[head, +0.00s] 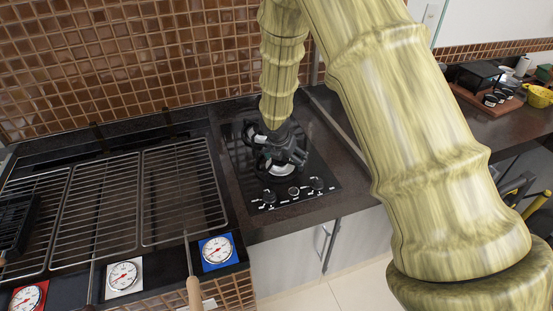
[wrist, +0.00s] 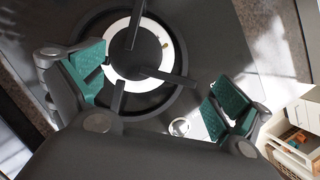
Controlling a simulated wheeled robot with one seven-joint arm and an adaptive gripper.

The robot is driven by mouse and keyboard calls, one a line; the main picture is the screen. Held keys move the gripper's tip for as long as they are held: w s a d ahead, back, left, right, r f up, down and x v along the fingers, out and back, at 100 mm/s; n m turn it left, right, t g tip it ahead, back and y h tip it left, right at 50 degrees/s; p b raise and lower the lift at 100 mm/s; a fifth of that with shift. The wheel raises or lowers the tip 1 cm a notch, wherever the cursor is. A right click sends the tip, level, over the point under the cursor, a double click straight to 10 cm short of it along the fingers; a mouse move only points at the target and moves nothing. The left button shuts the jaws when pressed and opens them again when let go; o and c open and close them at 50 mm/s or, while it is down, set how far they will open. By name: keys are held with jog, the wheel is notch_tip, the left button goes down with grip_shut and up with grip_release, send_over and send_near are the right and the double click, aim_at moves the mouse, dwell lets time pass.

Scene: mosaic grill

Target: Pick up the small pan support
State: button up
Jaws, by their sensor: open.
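A black pan support with several prongs (wrist: 168,76) sits around a pale burner in the wrist view. In the head view, one pan support (head: 251,133) shows at the back left of the black cooktop (head: 238,170), and another burner is partly hidden by my gripper. I cannot tell for sure which support is the small one. My gripper (head: 294,157) is low over the cooktop, pointing down. In the wrist view its two green-padded fingers (wrist: 157,88) are wide apart, one on each side of the pan support, with nothing held between them.
Cooktop knobs (head: 293,190) line the front edge. Grill grates (head: 105,215) lie to the left, with dial gauges (head: 217,250) and a wooden handle (head: 194,293) in front. A tiled wall (head: 130,60) stands behind. The right counter holds a yellow bowl (head: 540,97).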

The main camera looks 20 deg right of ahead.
jog(key=shift+w+f, duration=0.1)
jog(key=shift+f, duration=0.25)
jog(key=c, duration=1.3)
jog(key=shift+r, duration=0.1)
jog(key=shift+r, duration=0.25)
notch_tip(320, 180, up, 9)
jog(key=b, duration=0.2)
jog(key=shift+w+d+f+b, duration=0.1)
jog(key=shift+d+f+b, duration=0.15)
jog(key=shift+f+b, duration=0.75)
jog(key=shift+w+d+f+b, duration=0.1)
jog(key=shift+d+f+b, duration=0.2)
jog(key=shift+f, duration=1.4)
jog(key=shift+w+d+f+b, duration=0.1)
jog(key=shift+d+f+b, duration=0.15)
jog(key=shift+f+b, duration=0.75)
jog(key=shift+f, duration=0.9)
jog(key=o, duration=1.3)
jog(key=shift+s, duration=0.1)
